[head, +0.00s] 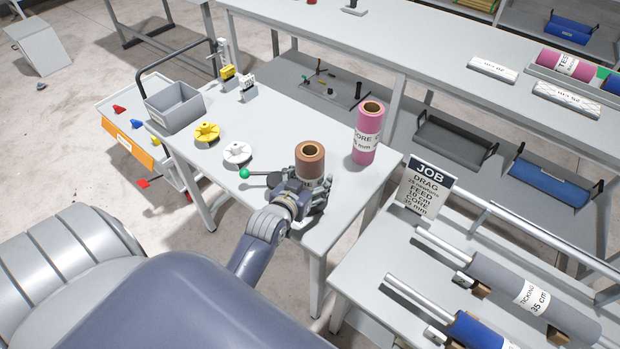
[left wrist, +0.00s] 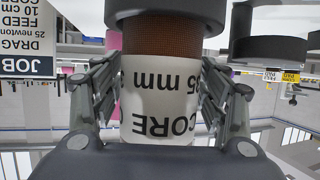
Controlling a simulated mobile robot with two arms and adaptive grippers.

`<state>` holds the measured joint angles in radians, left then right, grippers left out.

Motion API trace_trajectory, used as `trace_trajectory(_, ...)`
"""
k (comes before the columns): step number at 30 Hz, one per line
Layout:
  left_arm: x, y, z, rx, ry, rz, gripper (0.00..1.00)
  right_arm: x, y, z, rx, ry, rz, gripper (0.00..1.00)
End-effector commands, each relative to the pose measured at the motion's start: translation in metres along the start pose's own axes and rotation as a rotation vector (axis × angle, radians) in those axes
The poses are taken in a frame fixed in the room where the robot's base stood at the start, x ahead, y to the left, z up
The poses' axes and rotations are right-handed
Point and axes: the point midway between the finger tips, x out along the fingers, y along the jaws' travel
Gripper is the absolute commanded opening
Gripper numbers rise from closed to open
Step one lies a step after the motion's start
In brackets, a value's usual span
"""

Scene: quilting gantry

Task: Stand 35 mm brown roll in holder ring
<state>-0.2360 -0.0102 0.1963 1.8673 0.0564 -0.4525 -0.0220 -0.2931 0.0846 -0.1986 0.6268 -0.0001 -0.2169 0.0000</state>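The brown roll (head: 310,156) stands upright near the front edge of the grey table, its white label reading core 35 mm. My left gripper (head: 310,192) has its fingers on both sides of the roll's label (left wrist: 160,100), closed against it. In the left wrist view, which is upside down, a dark ring (left wrist: 165,14) surrounds the roll's lower end; how deep the roll sits cannot be told. In the head view my gripper hides most of that ring. My right gripper is not in view.
A pink core roll (head: 366,135) stands to the right. A green-knobbed lever (head: 245,174), white (head: 236,153) and yellow (head: 206,131) hubs and a grey bin (head: 174,108) are to the left. A job sign (head: 428,187) stands right.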

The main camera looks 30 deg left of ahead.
Motion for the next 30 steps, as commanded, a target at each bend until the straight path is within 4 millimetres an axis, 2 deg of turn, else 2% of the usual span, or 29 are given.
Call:
trace_trajectory(5, 0.000, 0.000, 0.000, 0.000, 0.000, 0.000, 0.77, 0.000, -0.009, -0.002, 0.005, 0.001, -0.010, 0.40)
trace_trajectory(14, -0.005, 0.000, -0.004, 0.000, 0.000, 0.000, 0.77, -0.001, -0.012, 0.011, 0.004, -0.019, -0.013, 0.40)
trace_trajectory(20, -0.033, 0.000, -0.003, 0.001, 0.000, 0.000, 0.77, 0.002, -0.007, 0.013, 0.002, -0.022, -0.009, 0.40)
trace_trajectory(30, -0.095, 0.000, -0.003, 0.001, 0.000, 0.000, 0.77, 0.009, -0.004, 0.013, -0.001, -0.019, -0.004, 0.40)
